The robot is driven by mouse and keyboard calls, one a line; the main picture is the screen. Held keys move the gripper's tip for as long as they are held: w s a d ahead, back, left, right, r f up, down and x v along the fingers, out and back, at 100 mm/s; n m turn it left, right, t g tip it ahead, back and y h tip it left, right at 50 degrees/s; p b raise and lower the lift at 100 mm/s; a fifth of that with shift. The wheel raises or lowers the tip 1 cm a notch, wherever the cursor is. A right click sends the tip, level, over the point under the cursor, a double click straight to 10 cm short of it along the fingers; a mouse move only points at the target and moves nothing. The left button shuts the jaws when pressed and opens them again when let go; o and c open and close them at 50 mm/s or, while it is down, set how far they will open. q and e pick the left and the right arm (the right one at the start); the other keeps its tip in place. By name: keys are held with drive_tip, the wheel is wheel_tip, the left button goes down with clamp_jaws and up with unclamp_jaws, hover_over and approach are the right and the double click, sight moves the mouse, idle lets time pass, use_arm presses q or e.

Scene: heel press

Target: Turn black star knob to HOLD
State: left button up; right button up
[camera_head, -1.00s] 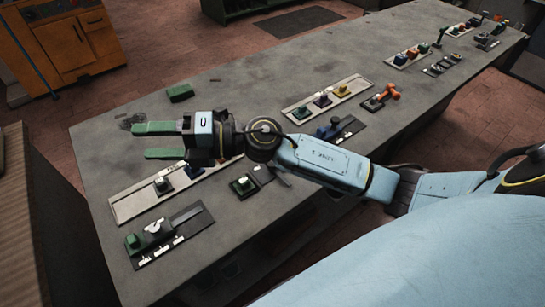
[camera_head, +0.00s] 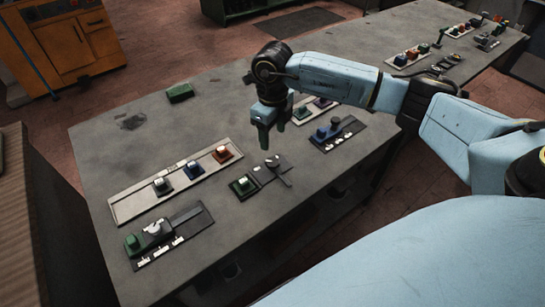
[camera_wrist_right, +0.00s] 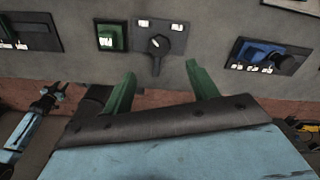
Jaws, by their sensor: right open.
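In the right wrist view the black knob (camera_wrist_right: 158,44) is ahead of the fingers, between white label marks; the labels are too small to read, and I cannot make out a star shape. My right gripper (camera_head: 268,138) points down above and just behind this plate, apart from the knob. Its two green fingers are open and empty in the right wrist view (camera_wrist_right: 161,76). My left gripper (camera_wrist_right: 55,92) shows small at lower left there.
A pale strip (camera_head: 130,206) carries several coloured buttons. A loose green block (camera_head: 180,92) lies at the back. The table's front edge is close.

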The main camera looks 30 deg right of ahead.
sight(273, 161)
wheel_tip(273, 161, down, 10)
drive_tip(key=shift+f, duration=0.1)
idle(0.4)
drive_tip(key=shift+a, duration=0.1)
clamp_jaws()
